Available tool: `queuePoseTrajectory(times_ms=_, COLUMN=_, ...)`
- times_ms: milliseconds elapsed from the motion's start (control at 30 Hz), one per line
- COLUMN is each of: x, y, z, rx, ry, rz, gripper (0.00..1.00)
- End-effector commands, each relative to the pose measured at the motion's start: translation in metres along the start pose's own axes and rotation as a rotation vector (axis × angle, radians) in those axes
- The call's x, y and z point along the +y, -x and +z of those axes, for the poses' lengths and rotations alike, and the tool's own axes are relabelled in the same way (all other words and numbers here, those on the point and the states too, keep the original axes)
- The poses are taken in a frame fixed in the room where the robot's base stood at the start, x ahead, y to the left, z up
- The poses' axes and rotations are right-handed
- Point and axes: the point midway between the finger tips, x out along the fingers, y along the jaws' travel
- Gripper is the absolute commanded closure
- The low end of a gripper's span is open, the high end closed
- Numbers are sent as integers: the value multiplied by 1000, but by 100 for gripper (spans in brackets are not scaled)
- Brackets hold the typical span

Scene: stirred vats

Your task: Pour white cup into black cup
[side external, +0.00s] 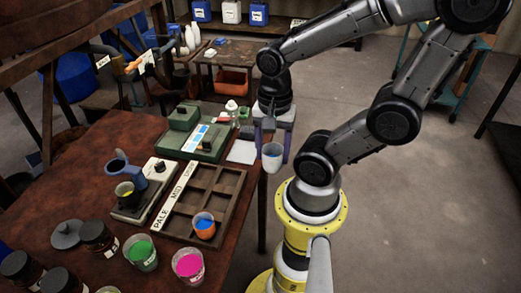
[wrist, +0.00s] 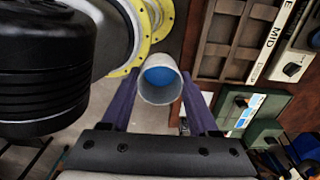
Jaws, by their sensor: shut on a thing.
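The white cup (side external: 272,158) holds blue liquid, which shows inside it in the wrist view (wrist: 161,78). My gripper (side external: 274,150) is shut on this cup, with a purple finger on either side, also seen in the wrist view (wrist: 157,88). The cup looks upright, held just off the table's right edge, near the wooden tray's far corner. A dark cup (side external: 127,197) with yellow contents, which looks like the black cup, stands on a device with a blue head (side external: 117,163), left of the tray. The black cup is not seen in the wrist view.
The compartmented wooden tray (side external: 236,178) holds an orange cup (side external: 204,228) with blue contents. Green (side external: 141,252) and pink (side external: 188,264) paint cups stand in front, near dark jars (side external: 97,236). A green scale-like case (side external: 205,145) and a white pad (side external: 242,152) lie behind the tray.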

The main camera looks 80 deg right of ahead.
Motion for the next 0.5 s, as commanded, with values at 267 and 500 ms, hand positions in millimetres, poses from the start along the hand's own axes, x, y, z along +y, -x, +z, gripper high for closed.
queuePoseTrajectory(times_ms=267, x=-7, y=11, z=-2, rx=0, ry=-211, rz=-1, gripper=94)
queuePoseTrajectory(times_ms=500, x=-81, y=56, z=-15, rx=0, ry=-541, rz=2, gripper=94)
